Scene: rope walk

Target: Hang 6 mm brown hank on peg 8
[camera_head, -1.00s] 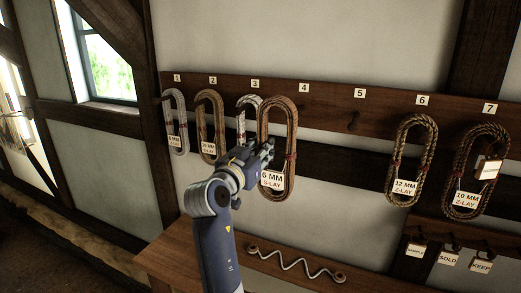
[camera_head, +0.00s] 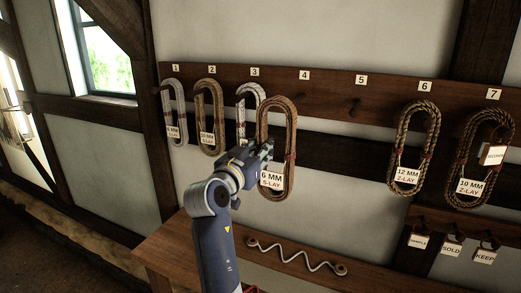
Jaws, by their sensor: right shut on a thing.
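The brown hank (camera_head: 289,135) is a long upright loop with a white tag (camera_head: 272,180) reading 6 MM S-LAY. My right gripper (camera_head: 262,152) is shut on the hank's left side, near mid-height. The hank appears in front of the peg board (camera_head: 330,100), between the numbers 3 and 4, and partly covers the white hank (camera_head: 242,120) under number 3. Number plates 1 to 7 show; peg 8 is not in view. My left gripper is not in view.
Other hanks hang under 1, 2, 6 (camera_head: 415,145) and 7 (camera_head: 478,160). No hank hangs under 4 or 5; a bare peg (camera_head: 355,104) shows at 5. Tags SAMPLE, SOLD and KEEP (camera_head: 485,256) hang lower right.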

